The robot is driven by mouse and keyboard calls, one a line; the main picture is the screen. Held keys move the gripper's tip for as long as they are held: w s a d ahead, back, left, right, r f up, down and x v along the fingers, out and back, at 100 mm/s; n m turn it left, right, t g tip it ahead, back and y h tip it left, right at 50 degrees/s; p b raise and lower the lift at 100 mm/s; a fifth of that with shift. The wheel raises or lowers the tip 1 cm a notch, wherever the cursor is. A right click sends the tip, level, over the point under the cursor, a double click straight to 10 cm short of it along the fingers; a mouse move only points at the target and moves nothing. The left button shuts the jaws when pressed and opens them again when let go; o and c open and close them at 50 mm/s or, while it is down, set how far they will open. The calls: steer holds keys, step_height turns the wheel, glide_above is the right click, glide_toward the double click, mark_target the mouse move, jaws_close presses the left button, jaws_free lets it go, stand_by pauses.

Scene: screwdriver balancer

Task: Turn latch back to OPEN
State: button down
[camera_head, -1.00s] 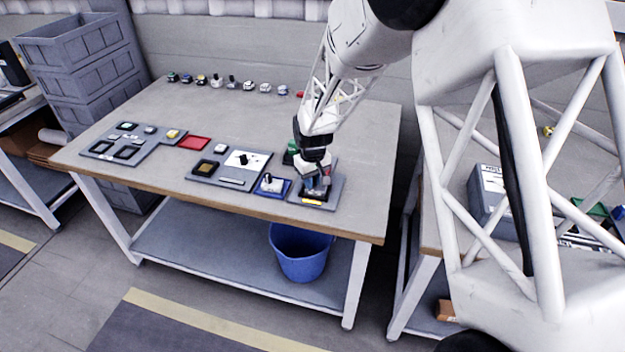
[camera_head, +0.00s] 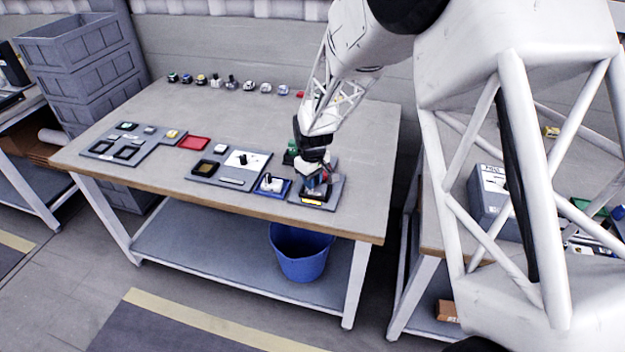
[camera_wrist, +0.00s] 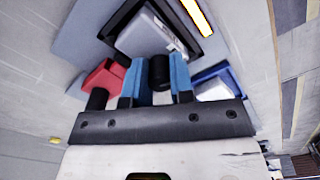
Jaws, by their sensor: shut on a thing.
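My gripper (camera_wrist: 155,88) has blue fingers that close around a black round knob (camera_wrist: 159,70), which I take to be the latch handle. Beyond the knob, a light grey block (camera_wrist: 150,35) sits in a black frame on a grey plate (camera_wrist: 85,35). A red part (camera_wrist: 104,76) with a black stub is just left of the fingers. In the head view my gripper (camera_head: 318,178) is low over the right-hand grey plate (camera_head: 335,190), hiding most of the latch. A yellow strip (camera_head: 312,202) shows at the plate's front. I cannot read any OPEN mark.
A blue tray (camera_head: 285,187) with a white part stands close left of the plate. A green part (camera_head: 290,152) is just behind. Grey boards and a red tray (camera_head: 193,143) lie further left. The table's front edge is near. A blue bucket (camera_head: 300,252) is below.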

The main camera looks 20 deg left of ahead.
steer(key=shift+n, duration=1.4)
stand_by(4.6)
stand_by(0.3)
steer(key=c, duration=1)
jaws_free()
steer(key=shift+r, duration=0.15)
steer(key=shift+r, duration=3.8)
